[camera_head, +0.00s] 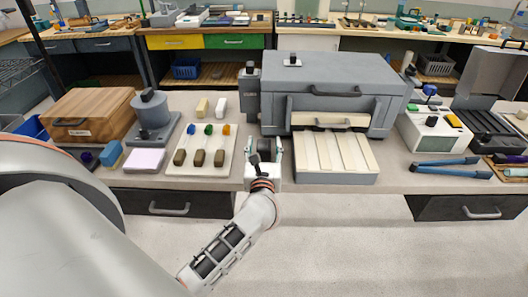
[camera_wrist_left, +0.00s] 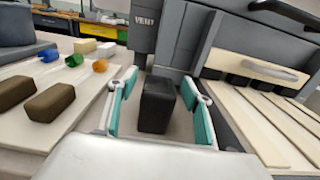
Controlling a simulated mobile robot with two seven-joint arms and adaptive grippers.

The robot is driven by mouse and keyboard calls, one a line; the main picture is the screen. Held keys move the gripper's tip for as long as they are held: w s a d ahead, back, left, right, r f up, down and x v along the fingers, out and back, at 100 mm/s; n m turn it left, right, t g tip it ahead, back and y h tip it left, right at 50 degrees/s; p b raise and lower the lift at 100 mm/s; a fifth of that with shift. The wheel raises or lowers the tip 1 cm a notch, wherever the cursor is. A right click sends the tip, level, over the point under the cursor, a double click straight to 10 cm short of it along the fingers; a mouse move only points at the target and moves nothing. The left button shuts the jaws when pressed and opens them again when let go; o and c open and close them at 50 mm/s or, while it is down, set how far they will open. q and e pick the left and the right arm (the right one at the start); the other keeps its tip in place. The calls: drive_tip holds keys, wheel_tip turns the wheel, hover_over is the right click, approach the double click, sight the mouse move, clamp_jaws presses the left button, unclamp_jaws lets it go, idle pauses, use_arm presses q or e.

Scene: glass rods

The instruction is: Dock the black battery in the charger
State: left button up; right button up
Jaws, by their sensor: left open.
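A black block (camera_wrist_left: 157,103), which looks like the black battery, stands upright on the bench in the left wrist view. My left gripper (camera_wrist_left: 160,108) is open, with a teal-padded finger on each side of the block. Gaps show between block and pads, so it is not gripped. In the head view my left gripper (camera_head: 263,150) is at the bench front, with the dark block (camera_head: 266,149) at its fingers. A white box with dark parts on top (camera_head: 432,131) stands at right; I cannot tell whether it is the charger. My right gripper is not in view.
A large grey machine (camera_head: 340,80) with a slatted front tray (camera_head: 335,178) is close on the right. A pale board (camera_head: 222,140) with brown blocks and coloured pieces lies on the left. Blue-handled tongs (camera_head: 450,163) lie at far right.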

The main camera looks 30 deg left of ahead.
sight(264, 144)
use_arm(q)
clamp_jaws()
drive_tip(key=shift+r, duration=0.15)
wheel_tip(264, 144, up, 20)
drive_tip(key=p, duration=0.3)
drive_tip(key=shift+p, duration=0.3)
drive_tip(key=s+d+f+m+t+h, duration=0.2)
drive_tip(key=s+d+f+m+h, duration=0.4)
drive_tip(key=s+d+f+h, duration=0.3)
drive_tip(key=s+d+f, duration=0.3)
drive_tip(key=s+d, duration=0.1)
drive_tip(key=shift+s+t+h, duration=0.25)
drive_tip(key=shift+t+h, duration=0.05)
drive_tip(key=shift+t, duration=0.1)
